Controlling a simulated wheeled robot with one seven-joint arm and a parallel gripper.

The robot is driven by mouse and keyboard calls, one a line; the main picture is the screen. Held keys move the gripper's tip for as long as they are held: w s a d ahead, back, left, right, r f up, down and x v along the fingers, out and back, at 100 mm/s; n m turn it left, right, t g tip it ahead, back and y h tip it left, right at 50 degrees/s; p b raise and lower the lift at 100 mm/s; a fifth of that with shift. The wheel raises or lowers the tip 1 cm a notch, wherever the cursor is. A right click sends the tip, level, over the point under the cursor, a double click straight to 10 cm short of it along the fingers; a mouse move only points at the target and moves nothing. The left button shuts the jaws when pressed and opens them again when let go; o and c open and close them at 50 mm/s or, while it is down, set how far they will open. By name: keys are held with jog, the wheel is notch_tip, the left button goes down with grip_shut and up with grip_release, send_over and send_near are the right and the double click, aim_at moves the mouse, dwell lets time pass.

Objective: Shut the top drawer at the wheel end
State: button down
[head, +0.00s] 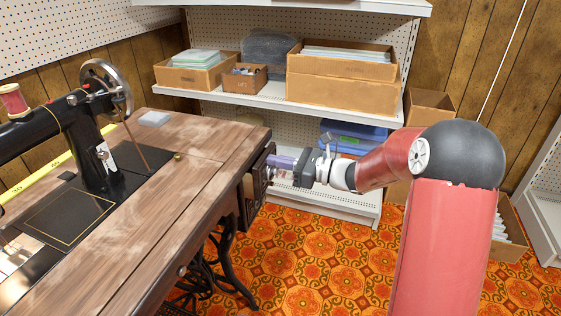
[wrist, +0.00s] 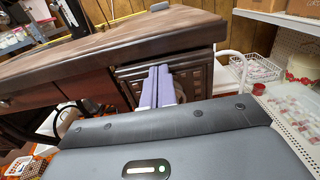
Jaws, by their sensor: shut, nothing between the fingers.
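The sewing table has a dark wooden drawer bank under its wheel end. The top drawer's carved front (head: 259,172) faces right in the head view, and in the wrist view the dark drawer front (wrist: 194,78) stands under the tabletop edge. Whether it stands slightly out or flush, I cannot tell. My gripper (head: 271,161) is shut and empty, its purple fingers pointing at that front. In the wrist view my fingers (wrist: 161,72) lie together against or just before the front and hide part of it. Contact is not clear.
The black sewing machine (head: 75,135) with its handwheel (head: 106,88) stands on the tabletop (head: 150,215). A white shelf unit (head: 330,200) with cardboard boxes (head: 342,92) and a blue bin (head: 350,138) is behind my gripper. Patterned floor (head: 300,260) lies open below the arm.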

aim_at(262, 158)
jog(key=x, duration=0.4)
jog(key=shift+w+a, duration=0.1)
jog(key=shift+a, duration=0.1)
jog(key=shift+w+a+r, duration=0.1)
jog(key=shift+a, duration=0.2)
